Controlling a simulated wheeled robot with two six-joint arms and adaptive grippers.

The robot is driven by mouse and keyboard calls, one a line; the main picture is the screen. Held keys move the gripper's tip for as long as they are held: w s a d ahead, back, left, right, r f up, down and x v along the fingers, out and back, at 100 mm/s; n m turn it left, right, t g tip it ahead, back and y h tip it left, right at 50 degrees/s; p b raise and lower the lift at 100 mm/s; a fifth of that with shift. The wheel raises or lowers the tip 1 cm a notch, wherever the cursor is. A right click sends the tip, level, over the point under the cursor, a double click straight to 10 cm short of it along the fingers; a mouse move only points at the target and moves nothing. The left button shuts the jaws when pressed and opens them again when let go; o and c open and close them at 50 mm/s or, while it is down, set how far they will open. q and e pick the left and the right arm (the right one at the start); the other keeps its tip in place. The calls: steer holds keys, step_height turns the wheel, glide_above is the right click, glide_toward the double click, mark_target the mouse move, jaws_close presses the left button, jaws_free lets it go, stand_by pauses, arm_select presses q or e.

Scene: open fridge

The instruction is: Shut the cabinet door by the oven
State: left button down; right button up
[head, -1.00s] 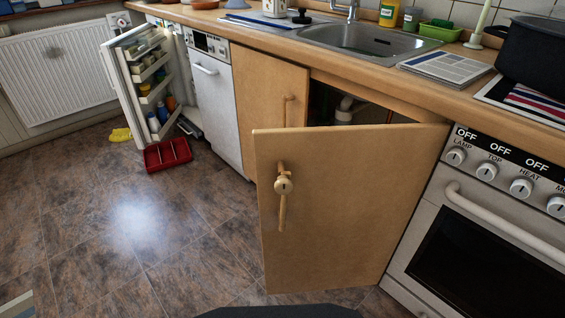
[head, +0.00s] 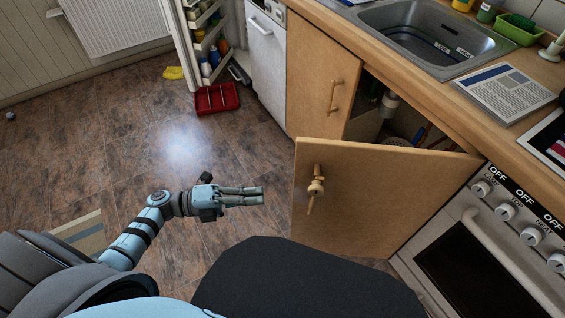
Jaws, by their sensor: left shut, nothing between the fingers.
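The cabinet door (head: 375,205) by the oven (head: 490,245) is wide open. It is hinged at its right edge next to the oven and its free left edge stands out into the room. A wooden handle with a round knob-like piece (head: 316,187) is on its outer face. Behind it the cabinet opening (head: 405,118) shows a white pipe and several items. My left gripper (head: 262,195) is shut and empty, held over the floor left of the door, pointing right at it and apart from it. My right gripper is not in view.
A closed wooden cabinet door (head: 322,85) stands left of the opening. The fridge (head: 181,45) is open at the back, with a red crate (head: 216,99) and a yellow cloth (head: 174,73) on the floor. The floor (head: 150,130) between is clear.

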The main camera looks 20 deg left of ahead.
arm_select(q)
steer(key=w+d, duration=0.4)
steer(key=w+d+b, duration=0.1)
steer(key=w+d, duration=0.2)
steer(key=w, duration=0.1)
steer(key=shift+w+d+f, duration=0.15)
steer(key=shift+d, duration=0.25)
steer(key=shift+b, duration=0.4)
